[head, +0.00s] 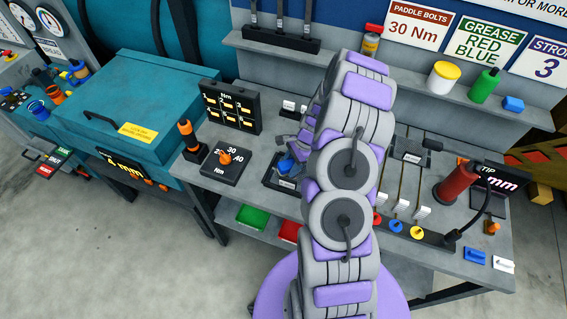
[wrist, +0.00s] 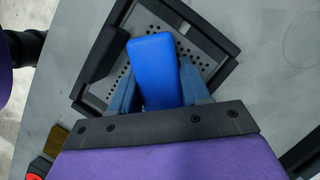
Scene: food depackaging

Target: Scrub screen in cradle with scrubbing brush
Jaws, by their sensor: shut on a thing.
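My gripper (wrist: 157,90) is shut on a blue block-shaped scrubbing brush (wrist: 156,62), which lies between its two blue-grey fingers. The brush's underside and bristles are hidden. Below it is the dark square cradle (wrist: 217,38), holding a light perforated screen (wrist: 205,64). The brush covers the middle of the screen; I cannot tell whether it touches it. In the head view my gripper (head: 288,160) is low over the cradle (head: 269,181) on the bench, and my arm hides much of that area.
The grey bench (head: 225,190) carries a torque dial block (head: 224,165) left of the cradle and a row of levers (head: 400,225) right of it. A red cylinder (head: 458,181) and a display (head: 500,180) stand farther right. A shelf (head: 440,97) runs behind.

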